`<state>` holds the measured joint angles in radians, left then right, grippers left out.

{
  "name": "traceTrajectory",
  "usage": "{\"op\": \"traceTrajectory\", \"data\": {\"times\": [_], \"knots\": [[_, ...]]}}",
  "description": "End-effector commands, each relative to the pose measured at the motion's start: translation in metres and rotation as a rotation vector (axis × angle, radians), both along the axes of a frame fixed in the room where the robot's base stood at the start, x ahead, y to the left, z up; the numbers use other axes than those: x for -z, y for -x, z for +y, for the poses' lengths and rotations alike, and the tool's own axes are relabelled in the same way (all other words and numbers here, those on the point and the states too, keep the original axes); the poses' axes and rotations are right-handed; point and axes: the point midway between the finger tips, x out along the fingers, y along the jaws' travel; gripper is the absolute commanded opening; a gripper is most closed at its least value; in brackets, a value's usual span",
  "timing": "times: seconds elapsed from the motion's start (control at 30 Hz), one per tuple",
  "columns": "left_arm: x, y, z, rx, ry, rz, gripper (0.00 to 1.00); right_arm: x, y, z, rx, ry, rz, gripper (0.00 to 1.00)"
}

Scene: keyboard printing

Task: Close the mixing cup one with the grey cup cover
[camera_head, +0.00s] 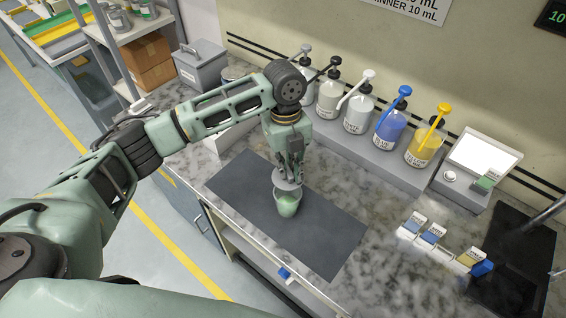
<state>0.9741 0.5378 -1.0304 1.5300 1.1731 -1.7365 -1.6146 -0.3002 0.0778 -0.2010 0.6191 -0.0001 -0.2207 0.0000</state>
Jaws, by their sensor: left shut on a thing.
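The mixing cup (287,206), a small clear cup with pale green contents, stands on the dark mat (330,238) on the counter. The grey cup cover (288,184) is a round grey disc at the cup's mouth. My left gripper (290,172) points down right above the cup and is shut on the cover. The cover is at or just over the rim; I cannot tell whether it touches all round. The fingers hide part of the cover. My right gripper is not in view.
Pump bottles, among them a blue one (391,128) and a yellow one (425,145), line the back shelf. A lit white panel (484,152) stands at the right. Small labelled boxes (431,234) sit on the right of the counter. The mat around the cup is clear.

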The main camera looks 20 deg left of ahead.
Motion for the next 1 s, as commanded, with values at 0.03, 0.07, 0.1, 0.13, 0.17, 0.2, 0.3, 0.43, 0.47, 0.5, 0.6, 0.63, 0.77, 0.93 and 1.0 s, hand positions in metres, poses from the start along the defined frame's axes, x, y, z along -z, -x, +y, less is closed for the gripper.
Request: {"op": "traceTrajectory", "data": {"times": [0.03, 0.07, 0.1, 0.13, 0.17, 0.2, 0.3, 0.43, 0.47, 0.5, 0.6, 0.63, 0.77, 0.93, 1.0], "knots": [[0.000, 0.000, 0.000, 0.000, 0.000, 0.000, 0.00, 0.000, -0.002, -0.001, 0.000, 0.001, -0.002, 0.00], [0.000, 0.000, 0.000, 0.000, 0.000, 0.000, 0.00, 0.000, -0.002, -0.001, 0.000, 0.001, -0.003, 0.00], [0.000, 0.000, 0.000, -0.001, 0.000, 0.000, 0.00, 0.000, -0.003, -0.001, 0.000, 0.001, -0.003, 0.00], [0.000, 0.000, 0.000, -0.001, 0.001, -0.001, 0.00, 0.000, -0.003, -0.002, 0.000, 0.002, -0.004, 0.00], [0.000, 0.000, 0.000, -0.001, 0.001, -0.001, 0.00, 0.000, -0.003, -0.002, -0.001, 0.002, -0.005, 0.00], [0.001, 0.000, 0.000, -0.001, 0.001, -0.001, 0.00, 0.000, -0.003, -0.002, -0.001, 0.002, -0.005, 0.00], [0.005, 0.000, 0.000, -0.001, 0.001, 0.001, 0.00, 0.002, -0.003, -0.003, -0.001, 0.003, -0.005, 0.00], [0.014, 0.000, 0.000, -0.002, 0.000, 0.002, 0.00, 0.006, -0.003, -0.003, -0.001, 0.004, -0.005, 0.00], [0.016, 0.000, 0.000, -0.002, 0.001, 0.002, 0.00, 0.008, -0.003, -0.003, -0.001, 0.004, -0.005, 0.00], [0.020, 0.000, 0.000, -0.002, 0.001, 0.002, 0.00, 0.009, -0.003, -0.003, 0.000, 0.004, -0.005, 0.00], [0.030, 0.000, 0.000, -0.002, 0.002, 0.001, 0.00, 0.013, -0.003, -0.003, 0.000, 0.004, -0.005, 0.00], [0.033, 0.000, 0.000, -0.001, 0.002, 0.001, 0.00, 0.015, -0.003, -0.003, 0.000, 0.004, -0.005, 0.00], [0.045, 0.000, 0.000, -0.001, 0.001, 0.001, 0.00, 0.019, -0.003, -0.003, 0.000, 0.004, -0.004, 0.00], [0.050, 0.000, 0.000, -0.001, 0.001, -0.001, 0.00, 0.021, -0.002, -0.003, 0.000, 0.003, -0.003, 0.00], [0.050, 0.000, 0.000, -0.001, 0.001, -0.001, 0.00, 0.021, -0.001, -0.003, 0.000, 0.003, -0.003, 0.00]]}}
